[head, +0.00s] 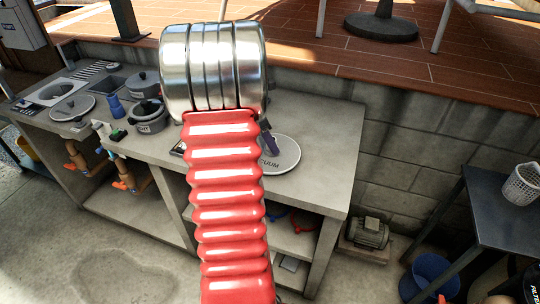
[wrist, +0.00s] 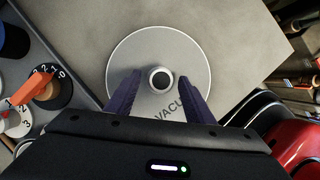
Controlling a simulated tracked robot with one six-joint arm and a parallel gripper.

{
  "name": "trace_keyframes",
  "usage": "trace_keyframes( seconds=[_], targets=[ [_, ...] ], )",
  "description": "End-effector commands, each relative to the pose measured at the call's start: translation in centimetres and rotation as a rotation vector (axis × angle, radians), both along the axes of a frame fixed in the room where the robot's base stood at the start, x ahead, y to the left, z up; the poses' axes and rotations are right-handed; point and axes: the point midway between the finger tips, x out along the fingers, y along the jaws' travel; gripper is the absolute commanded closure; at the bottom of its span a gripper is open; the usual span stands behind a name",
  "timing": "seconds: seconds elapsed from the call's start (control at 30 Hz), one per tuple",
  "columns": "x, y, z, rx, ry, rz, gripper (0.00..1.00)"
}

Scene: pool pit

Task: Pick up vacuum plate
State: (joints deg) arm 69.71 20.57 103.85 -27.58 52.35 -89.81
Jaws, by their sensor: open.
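The vacuum plate (head: 284,157) is a pale round disc lettered "VACUUM", lying on the bench top. In the head view my arm hides its left part. In the wrist view the plate (wrist: 128,56) fills the middle, with a short round collar (wrist: 160,79) around a dark hole at its centre. My gripper (wrist: 160,75) is open, its two dark purple fingers on either side of the collar, with a gap on each side. In the head view one finger of my gripper (head: 268,143) shows over the plate. I cannot tell whether the fingers touch the plate.
The concrete bench (head: 325,125) has bare top around the plate. A dial panel with an orange handle (wrist: 35,88) stands to the left in the wrist view. Grey pots (head: 148,116) and a blue bottle (head: 115,106) stand further left. A block wall (head: 400,150) rises behind.

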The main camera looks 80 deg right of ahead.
Motion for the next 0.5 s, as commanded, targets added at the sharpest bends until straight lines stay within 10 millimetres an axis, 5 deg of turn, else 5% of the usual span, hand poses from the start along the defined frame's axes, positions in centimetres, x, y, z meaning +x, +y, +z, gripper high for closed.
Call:
trace_keyframes(
  seconds=[0.17,0.5],
  targets=[
    [0.02,0.0,0.02,0.0,0.0,0.0,0.52],
    [0.05,0.01,0.03,0.0,0.0,0.001,0.76]
  ],
)
